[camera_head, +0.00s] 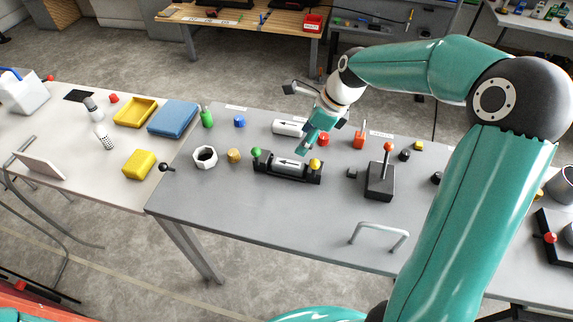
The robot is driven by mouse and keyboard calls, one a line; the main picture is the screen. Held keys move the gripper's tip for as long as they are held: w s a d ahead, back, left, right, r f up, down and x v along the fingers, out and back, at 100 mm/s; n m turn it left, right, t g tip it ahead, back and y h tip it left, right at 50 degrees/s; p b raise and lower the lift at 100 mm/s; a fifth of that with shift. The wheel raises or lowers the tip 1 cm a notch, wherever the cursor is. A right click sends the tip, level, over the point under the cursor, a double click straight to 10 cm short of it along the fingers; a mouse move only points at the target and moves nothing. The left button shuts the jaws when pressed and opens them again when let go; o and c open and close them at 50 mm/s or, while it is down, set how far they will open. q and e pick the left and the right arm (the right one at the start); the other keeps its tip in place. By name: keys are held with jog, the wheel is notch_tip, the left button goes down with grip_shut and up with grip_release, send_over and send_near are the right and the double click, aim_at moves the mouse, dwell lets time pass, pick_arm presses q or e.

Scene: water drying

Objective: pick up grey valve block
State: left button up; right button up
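A dark grey block with an upright lever and a red ball on top (378,187) stands on the grey table, right of centre. I cannot tell whether this or the small dark block (352,173) beside it is the grey valve block. My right gripper (308,143) comes in from the right and points down. It is above the table, over or close to a white cylinder with an arrow (287,127) and a black holder (262,168) carrying another arrow-marked cylinder (291,165). Its fingertips are too small to tell open from shut. My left gripper is not in view.
A grey handle (378,231) rises near the front. The front left of the table is clear.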

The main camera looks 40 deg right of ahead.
send_over(290, 164)
jog(key=s+d, duration=0.1)
jog(key=d, duration=0.1)
jog(key=f, duration=0.5)
jog(key=shift+s+a+f, duration=0.2)
jog(key=shift+a+f, duration=0.05)
jog(key=shift+f, duration=0.1)
jog(key=shift+w+a+f+p, duration=0.15)
jog(key=shift+a+f+p, duration=0.1)
jog(key=shift+f+p, duration=0.25)
jog(key=x, duration=0.3)
jog(key=shift+f+p, duration=0.25)
jog(key=shift+p, duration=0.05)
jog(key=shift+w+a+f, duration=0.1)
jog(key=shift+f, duration=0.15)
jog(key=shift+f, duration=0.25)
grip_shut()
